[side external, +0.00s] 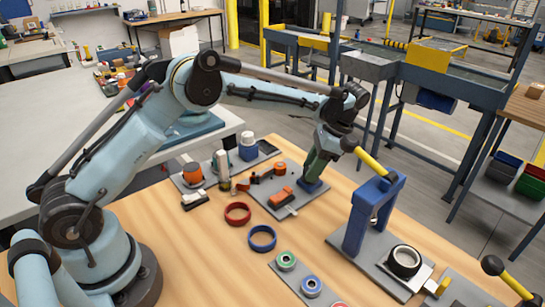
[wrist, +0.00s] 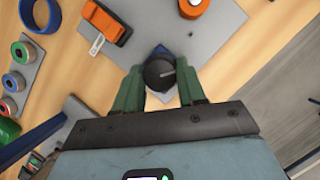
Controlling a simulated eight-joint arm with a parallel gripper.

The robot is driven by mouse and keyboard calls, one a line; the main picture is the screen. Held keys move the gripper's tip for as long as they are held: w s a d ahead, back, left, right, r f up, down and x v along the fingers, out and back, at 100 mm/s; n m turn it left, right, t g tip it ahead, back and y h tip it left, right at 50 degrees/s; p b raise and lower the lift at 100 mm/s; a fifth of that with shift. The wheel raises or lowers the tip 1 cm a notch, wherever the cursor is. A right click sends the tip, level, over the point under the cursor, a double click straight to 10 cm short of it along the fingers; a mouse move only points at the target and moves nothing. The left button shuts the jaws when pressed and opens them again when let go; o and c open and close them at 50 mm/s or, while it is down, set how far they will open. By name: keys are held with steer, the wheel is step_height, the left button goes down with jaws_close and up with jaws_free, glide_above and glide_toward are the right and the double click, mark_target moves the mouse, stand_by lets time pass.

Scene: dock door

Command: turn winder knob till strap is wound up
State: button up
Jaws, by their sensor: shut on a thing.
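The winder knob (wrist: 159,74) is round and black with a pale line on top. It sits on a blue block (side external: 313,187) on a grey plate (side external: 263,197). My gripper (wrist: 160,88) comes down from above with its green fingers on either side of the knob, shut on it. In the side view my gripper (side external: 318,170) hides the knob. On the same plate lie an orange block (wrist: 107,22) with a pale slotted tab and an orange round part (wrist: 194,6). I cannot tell which orange part is the strap or how much is wound.
A blue frame with a yellow-handled lever (side external: 373,162) stands close on the right. A red ring (side external: 237,213) and a blue ring (side external: 262,238) lie on the wooden table in front. A grey tray with bottles (side external: 221,165) is behind to the left.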

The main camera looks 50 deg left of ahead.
stand_by(0.5)
steer(key=o, duration=1)
steer(key=shift+o, duration=0.2)
steer(key=v, duration=0.7)
steer(key=shift+r, duration=0.2)
steer(key=shift+w, duration=0.1)
